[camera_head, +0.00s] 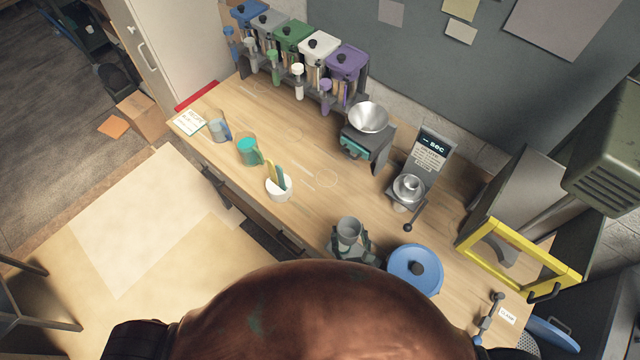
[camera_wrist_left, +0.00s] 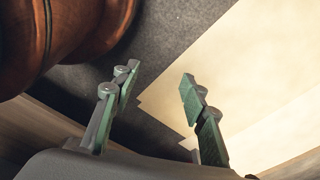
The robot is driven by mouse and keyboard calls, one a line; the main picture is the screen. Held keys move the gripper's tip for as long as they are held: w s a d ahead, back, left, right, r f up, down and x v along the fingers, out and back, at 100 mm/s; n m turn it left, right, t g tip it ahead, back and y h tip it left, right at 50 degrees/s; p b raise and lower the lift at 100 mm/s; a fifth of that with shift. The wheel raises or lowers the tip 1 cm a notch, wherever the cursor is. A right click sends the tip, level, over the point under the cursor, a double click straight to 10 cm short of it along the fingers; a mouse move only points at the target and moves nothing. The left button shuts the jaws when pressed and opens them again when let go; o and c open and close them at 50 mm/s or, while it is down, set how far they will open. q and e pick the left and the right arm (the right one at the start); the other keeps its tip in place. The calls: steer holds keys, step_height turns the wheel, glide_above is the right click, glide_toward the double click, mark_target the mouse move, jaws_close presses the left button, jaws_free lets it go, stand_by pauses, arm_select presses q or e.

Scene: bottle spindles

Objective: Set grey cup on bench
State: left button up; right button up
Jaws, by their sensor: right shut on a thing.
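The grey cup (camera_head: 348,230) is near the front middle of the wooden bench (camera_head: 330,155) in the head view, looking upright with its open top facing up. My right gripper (camera_head: 349,246) is shut on the grey cup, with its dark fingers around the cup's sides. I cannot tell whether the cup's base touches the bench; my gripper and body hide it. My left gripper (camera_wrist_left: 160,88) shows in the left wrist view with its green-padded fingers apart and nothing between them, over the floor. It is not in the head view.
Behind are a metal bowl (camera_head: 369,117) and a timer device (camera_head: 409,187). A yellow-framed door (camera_head: 520,268) is right.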

steer(key=shift+x, duration=0.95)
steer(key=w+a, duration=0.1)
steer(key=w, duration=0.1)
steer(key=w+a+f, duration=0.1)
steer(key=w, duration=0.1)
steer(key=shift+a+f, duration=0.1)
steer(key=shift+f, duration=0.15)
arm_select(q)
steer(key=s, duration=0.6)
arm_select(e)
glide_above(332, 216)
steer(key=s, duration=0.1)
step_height(332, 216, down, 6)
steer(key=shift+f+b, duration=0.2)
steer(key=shift+b, duration=0.25)
steer(key=shift+w+f, duration=0.2)
steer(key=shift+w, duration=0.05)
steer(key=f, duration=0.1)
steer(key=f+b, duration=0.1)
steer(key=f, duration=0.1)
steer(key=shift+w+f, duration=0.2)
steer(key=shift+f, duration=0.35)
steer(key=o, duration=1.3)
arm_select(q)
steer(key=w, duration=0.1)
steer(key=w+f, duration=0.2)
steer(key=w, duration=0.1)
steer(key=shift+w+a+f, duration=0.1)
steer(key=shift+f, duration=0.05)
